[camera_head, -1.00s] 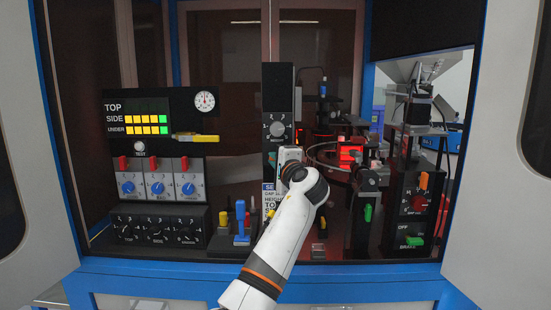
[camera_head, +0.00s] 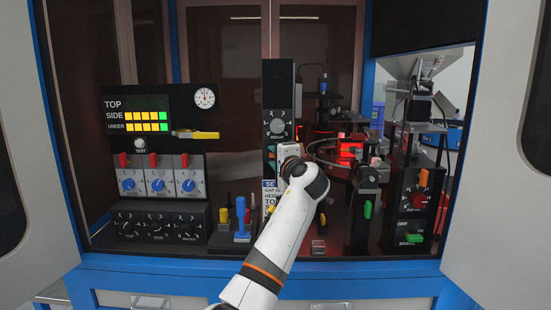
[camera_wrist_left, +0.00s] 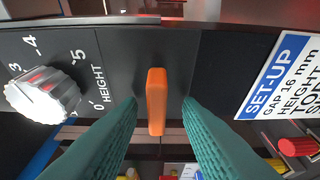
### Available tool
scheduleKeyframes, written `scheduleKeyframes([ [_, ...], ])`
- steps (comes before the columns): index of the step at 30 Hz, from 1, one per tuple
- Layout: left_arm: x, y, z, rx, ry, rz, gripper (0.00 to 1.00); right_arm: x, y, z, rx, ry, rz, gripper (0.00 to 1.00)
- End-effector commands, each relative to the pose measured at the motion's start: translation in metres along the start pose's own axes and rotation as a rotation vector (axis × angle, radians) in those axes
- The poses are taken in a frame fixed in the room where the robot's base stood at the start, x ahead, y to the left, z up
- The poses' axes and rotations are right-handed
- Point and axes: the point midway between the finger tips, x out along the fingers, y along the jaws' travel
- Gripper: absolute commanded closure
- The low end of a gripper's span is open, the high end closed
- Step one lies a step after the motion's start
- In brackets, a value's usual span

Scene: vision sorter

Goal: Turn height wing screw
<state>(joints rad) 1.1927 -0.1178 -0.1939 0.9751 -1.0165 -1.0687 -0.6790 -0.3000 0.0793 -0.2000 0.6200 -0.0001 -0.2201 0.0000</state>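In the left wrist view an orange wing screw (camera_wrist_left: 156,100) stands out from a dark panel, its long side upright in the picture. My left gripper (camera_wrist_left: 159,103) is open, with one teal finger on each side of the screw and a visible gap to it on both sides. In the head view my left gripper (camera_head: 290,152) is at the tall dark panel (camera_head: 277,92), below its height dial; my own wrist hides the screw there. A grey knob (camera_wrist_left: 43,95) marked HEIGHT is left of the screw. My right gripper is out of view.
A SET UP label (camera_wrist_left: 285,78) is right of the screw in the left wrist view. In the head view, blue knobs (camera_head: 158,185) and a blue upright handle (camera_head: 241,218) are to the left. Green and orange handles (camera_head: 367,209) stand to the right.

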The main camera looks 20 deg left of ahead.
Motion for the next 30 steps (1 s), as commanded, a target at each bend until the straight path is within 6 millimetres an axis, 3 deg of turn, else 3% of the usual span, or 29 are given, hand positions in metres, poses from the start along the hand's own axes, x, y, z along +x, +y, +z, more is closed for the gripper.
scheduleKeyframes([
  [8, -0.007, 0.0, 0.001, 0.0, -0.002, 0.004, 0.68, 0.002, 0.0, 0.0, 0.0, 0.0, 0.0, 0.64],
  [21, -0.092, -0.002, 0.001, -0.003, -0.003, 0.001, 0.68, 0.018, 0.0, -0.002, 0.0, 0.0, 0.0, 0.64],
  [30, -0.119, 0.0, 0.0, 0.001, 0.0, 0.0, 0.68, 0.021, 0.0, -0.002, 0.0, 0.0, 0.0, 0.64],
])
